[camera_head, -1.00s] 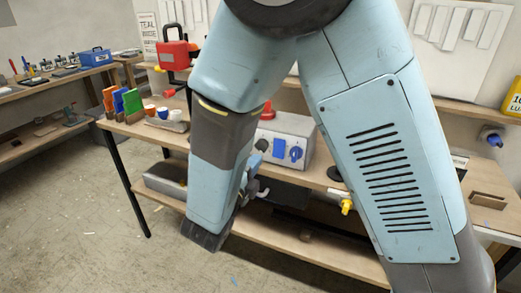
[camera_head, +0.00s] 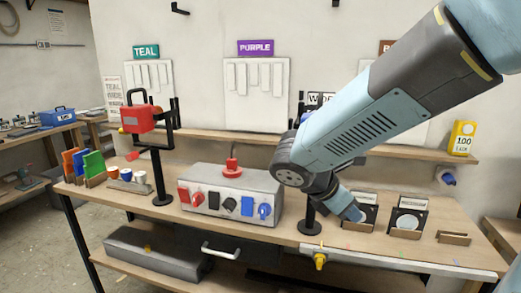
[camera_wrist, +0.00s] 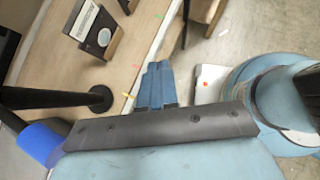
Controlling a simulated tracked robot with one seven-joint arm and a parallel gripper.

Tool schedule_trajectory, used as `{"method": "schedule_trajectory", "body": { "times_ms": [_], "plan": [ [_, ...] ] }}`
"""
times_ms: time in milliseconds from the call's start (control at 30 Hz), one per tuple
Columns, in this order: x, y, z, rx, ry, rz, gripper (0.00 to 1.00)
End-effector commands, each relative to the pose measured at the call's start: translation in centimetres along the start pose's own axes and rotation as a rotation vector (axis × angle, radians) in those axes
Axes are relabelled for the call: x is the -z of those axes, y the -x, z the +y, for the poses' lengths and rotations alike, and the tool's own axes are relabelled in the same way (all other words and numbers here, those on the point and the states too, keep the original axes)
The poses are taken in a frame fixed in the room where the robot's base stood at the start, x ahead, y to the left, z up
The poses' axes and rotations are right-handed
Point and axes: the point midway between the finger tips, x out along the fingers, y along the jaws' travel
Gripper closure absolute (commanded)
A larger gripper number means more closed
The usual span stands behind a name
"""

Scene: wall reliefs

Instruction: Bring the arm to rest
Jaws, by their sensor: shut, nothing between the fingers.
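My blue arm reaches in from the upper right of the head view and bends down at a dark elbow joint. My gripper (camera_head: 353,213) is above the right part of the workbench (camera_head: 345,236), in front of a dark stand with a label card. In the wrist view my gripper (camera_wrist: 156,84) shows as two blue fingers pressed together with nothing between them. Beyond them are the bench top and its edge, with floor past it.
A grey box with coloured switches and a red knob (camera_head: 232,190) stands left of my gripper. A dark post (camera_head: 310,220) is close by. A card stand (camera_head: 408,219) and a small wooden holder (camera_head: 454,238) are to the right. A red device (camera_head: 138,119) stands further left.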

Motion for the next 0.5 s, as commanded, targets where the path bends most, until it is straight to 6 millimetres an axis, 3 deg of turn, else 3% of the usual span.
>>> {"method": "schedule_trajectory", "body": {
  "times_ms": [200, 500],
  "plan": [
    [-2.0, -0.1, -3.6, 0.071, -0.515, 0.237, 1.00],
    [-3.8, 1.7, -6.8, 0.174, -1.226, 0.539, 1.00]
  ]
}}
